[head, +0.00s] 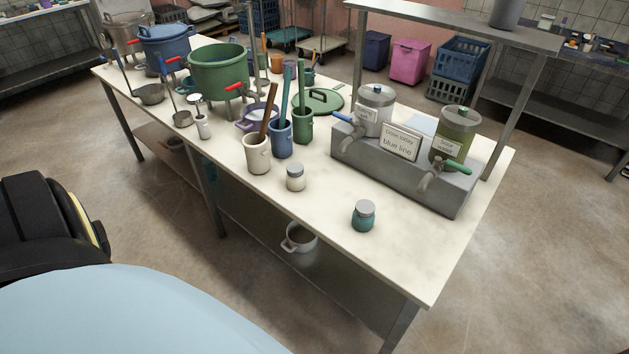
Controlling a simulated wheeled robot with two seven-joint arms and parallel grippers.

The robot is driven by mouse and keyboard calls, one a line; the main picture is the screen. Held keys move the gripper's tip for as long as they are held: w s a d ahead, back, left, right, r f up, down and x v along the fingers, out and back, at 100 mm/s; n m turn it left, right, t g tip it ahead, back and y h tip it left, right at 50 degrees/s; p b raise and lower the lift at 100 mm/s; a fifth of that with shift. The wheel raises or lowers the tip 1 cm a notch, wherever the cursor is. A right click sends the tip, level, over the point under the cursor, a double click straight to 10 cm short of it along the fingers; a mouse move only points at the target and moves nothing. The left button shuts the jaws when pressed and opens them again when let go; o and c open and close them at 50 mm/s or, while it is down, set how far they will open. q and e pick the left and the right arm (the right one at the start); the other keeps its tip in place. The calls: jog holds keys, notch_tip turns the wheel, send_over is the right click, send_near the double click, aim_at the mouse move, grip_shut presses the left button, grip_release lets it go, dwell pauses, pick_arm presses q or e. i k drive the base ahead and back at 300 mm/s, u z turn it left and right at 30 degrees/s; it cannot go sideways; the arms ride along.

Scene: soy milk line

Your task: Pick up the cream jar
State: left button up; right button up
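A small cream-coloured jar (295,182) with a grey lid stands upright on the white-topped table (408,262), near its front edge. A similar teal jar (363,220) with a grey lid stands to its right and nearer the table's right end. Neither of my grippers is in view. Nothing is touching the cream jar.
A cream mug (258,158), a blue mug (281,142) and a green mug (303,127) hold long handles behind the jar. A grey dispenser block (400,170) with taps and a sign stands right. Bare tabletop surrounds both jars. Pots stand far left.

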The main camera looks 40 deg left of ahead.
aim_at(296, 183)
jog(key=z, duration=0.3)
jog(key=k, duration=0.2)
jog(key=u, duration=1.2)
jog(key=i, duration=0.65)
jog(key=u, duration=0.6)
jog(key=k, duration=0.95)
jog(key=u, duration=1.2)
jog(key=i, duration=1.2)
jog(key=z, duration=0.35)
